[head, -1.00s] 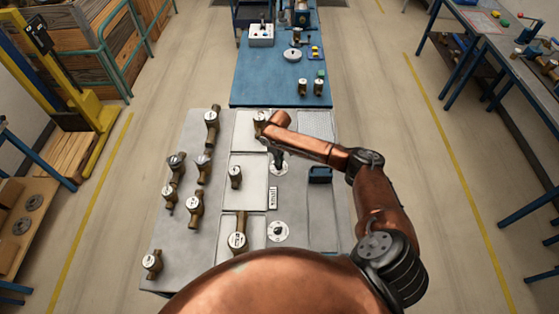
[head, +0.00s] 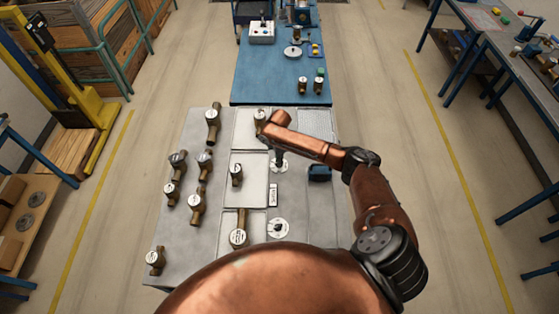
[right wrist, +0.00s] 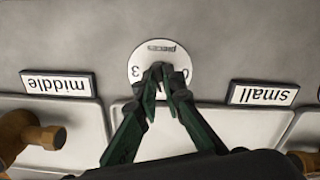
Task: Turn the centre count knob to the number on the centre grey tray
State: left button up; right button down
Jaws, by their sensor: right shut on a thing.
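The centre count knob is on a white round dial (head: 279,168), partly hidden under my right arm in the head view. In the right wrist view the dial (right wrist: 160,52) shows the upside-down word "pieces" and a "3"; other digits are partly covered. My right gripper (right wrist: 163,75) is shut on the knob, its dark green fingers together over the dial's middle and hiding the pointer. The centre grey tray (head: 257,190) lies left of the dial, with one brass meter (head: 236,174) on it. I cannot read a number on it. My left gripper is not in view.
A "small" label (right wrist: 263,95) and a "middle" label (right wrist: 58,84) flank the dial. Another dial (head: 278,229) is nearer me. Several brass meters stand on the bench's left side.

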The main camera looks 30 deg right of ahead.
jog(key=shift+s+f+n, duration=0.15)
jog(key=shift+s+n, duration=0.05)
jog(key=shift+n, duration=0.8)
jog(key=shift+a, duration=0.1)
jog(key=c, duration=2.1)
grip_release()
jog(key=shift+o, duration=0.3)
jog(key=shift+w, duration=0.1)
notch_tip(320, 180, up, 12)
